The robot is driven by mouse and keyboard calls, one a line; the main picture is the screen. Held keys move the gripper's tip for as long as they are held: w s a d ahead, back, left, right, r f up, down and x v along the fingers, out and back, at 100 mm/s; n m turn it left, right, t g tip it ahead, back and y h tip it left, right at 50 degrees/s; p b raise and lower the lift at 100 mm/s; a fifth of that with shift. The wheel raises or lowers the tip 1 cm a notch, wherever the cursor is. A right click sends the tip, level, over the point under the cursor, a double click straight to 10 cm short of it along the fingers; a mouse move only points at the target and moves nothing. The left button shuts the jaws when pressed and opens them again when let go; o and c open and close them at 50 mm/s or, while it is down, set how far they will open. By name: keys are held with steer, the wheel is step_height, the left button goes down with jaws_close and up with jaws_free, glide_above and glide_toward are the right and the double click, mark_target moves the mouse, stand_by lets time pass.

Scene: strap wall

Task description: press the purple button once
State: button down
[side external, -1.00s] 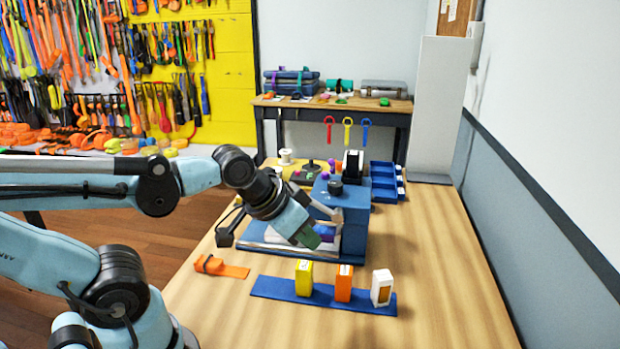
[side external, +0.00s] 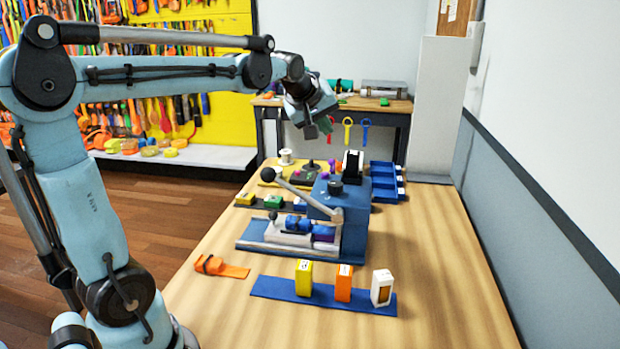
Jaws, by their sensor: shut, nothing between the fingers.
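Small purple pieces show at the back of the bench, one (side external: 332,163) beside the black-knobbed stand and one (side external: 324,175) just behind the blue machine. I cannot tell which of these is the button. My gripper (side external: 318,128) is shut and empty. It is high above the back of the bench, pointing down, apart from everything.
The machine's grey lever (side external: 305,192) slants up to the left. A yellow block (side external: 244,198) and a green block (side external: 274,201) stand left of it. Blue trays (side external: 385,183) are behind right. Yellow, orange and white boxes stand on a blue strap (side external: 270,288) in front.

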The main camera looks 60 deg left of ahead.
steer(key=shift+w+a+r+n, duration=0.2)
steer(key=shift+w+a+n, duration=0.25)
steer(key=shift+a, duration=0.3)
steer(key=shift+f, duration=0.1)
glide_above(323, 179)
steer(key=shift+f, duration=4.3)
steer(key=shift+f, duration=0.15)
steer(key=shift+f, duration=0.3)
steer(key=shift+f, duration=0.5)
steer(key=shift+r, duration=0.95)
